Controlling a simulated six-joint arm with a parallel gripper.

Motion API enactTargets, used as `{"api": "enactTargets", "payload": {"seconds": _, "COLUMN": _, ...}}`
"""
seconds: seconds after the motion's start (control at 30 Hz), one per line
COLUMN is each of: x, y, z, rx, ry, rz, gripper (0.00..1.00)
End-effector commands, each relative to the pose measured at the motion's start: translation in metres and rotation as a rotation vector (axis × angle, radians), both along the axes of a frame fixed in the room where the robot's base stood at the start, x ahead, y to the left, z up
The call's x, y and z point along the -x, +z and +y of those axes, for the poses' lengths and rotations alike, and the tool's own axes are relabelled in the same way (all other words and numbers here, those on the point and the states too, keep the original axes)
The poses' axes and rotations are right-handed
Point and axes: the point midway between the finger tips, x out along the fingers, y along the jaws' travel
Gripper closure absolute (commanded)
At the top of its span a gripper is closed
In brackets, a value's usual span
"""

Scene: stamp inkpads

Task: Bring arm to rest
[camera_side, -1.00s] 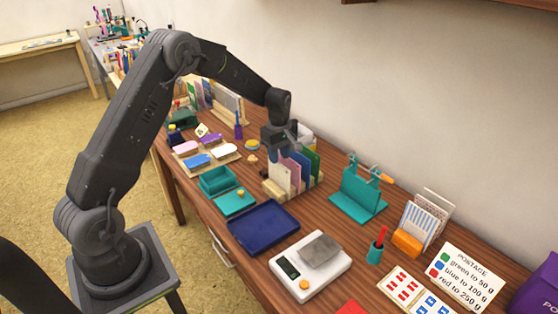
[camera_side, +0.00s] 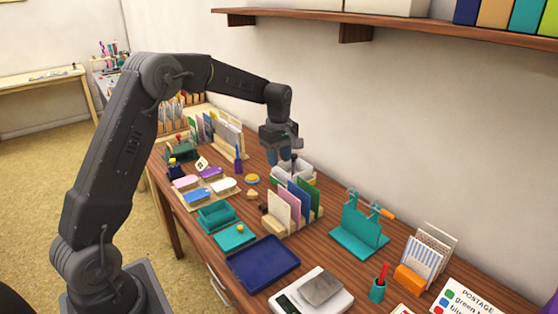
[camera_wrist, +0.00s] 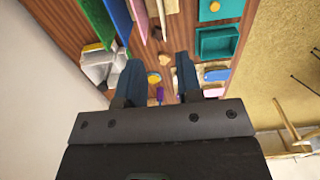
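My gripper (camera_side: 286,152) hangs pointing down in the side view, above the rack (camera_side: 287,229) of coloured cards and near a pale grey object (camera_side: 293,170) behind it. In the wrist view my gripper (camera_wrist: 159,75) has its two dark fingers apart with nothing held between them. The inkpads stand on a tan tray to the left: a pink pad (camera_side: 186,182), a purple pad (camera_side: 210,173), a blue pad (camera_side: 197,196) and a white pad (camera_side: 224,185).
A teal open box (camera_side: 216,216), a navy tray (camera_side: 262,264), a scale (camera_side: 335,300) and a teal stand (camera_side: 360,238) occupy the wooden table. A wall shelf (camera_side: 390,28) hangs at upper right. Open air surrounds the gripper above the cards.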

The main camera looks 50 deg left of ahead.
Motion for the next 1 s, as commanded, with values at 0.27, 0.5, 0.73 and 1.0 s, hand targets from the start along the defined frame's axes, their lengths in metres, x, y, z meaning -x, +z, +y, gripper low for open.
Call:
{"api": "enactTargets", "payload": {"seconds": 0.27, "x": 0.03, "y": 0.048, "z": -0.035, "rx": -0.029, "ry": -0.219, "rz": -0.07, "gripper": 0.67}}
{"api": "enactTargets", "payload": {"seconds": 0.5, "x": 0.102, "y": 0.104, "z": -0.092, "rx": -0.102, "ry": -0.629, "rz": -0.181, "gripper": 0.67}}
{"api": "enactTargets", "payload": {"seconds": 0.73, "x": 0.183, "y": 0.124, "z": -0.134, "rx": -0.2, "ry": -1.018, "rz": -0.277, "gripper": 0.67}}
{"api": "enactTargets", "payload": {"seconds": 1.0, "x": 0.263, "y": 0.112, "z": -0.162, "rx": -0.332, "ry": -1.402, "rz": -0.362, "gripper": 0.67}}
